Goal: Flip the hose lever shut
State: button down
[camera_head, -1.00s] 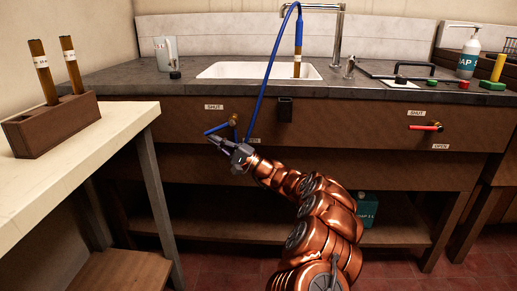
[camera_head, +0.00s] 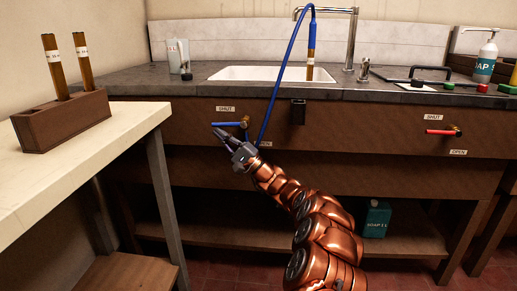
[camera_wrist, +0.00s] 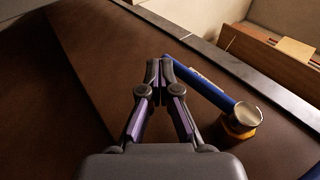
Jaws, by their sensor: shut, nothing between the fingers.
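The blue hose lever (camera_head: 229,124) sits on the cabinet front under the sink, on a brass pivot (camera_wrist: 238,124). It points left from the pivot and lies nearly level. A SHUT label (camera_head: 225,109) is above it and an OPEN label (camera_head: 262,152) is below and to the right. My gripper (camera_head: 216,130) is shut and empty, its fingertips just under the lever's free end. In the wrist view the lever (camera_wrist: 222,78) runs from beside the fingertips (camera_wrist: 160,66) to the pivot. Tips and lever look touching or very close; I cannot tell which.
A blue hose (camera_head: 282,75) hangs from the sink (camera_head: 240,73) past the pivot. A red lever (camera_head: 442,132) with its own labels is to the right. A pale table (camera_head: 130,122) with a tube rack (camera_head: 65,120) stands at left. A dark bracket (camera_head: 298,111) juts from the cabinet.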

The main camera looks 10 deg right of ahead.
jog(key=shift+r, duration=0.15)
dwell(0.5)
notch_tip(320, 180, down, 14)
jog(key=s, duration=0.2)
jog(key=shift+s+a+p, duration=0.3)
jog(key=shift+a, duration=0.05)
dwell(0.4)
jog(key=shift+r, duration=0.1)
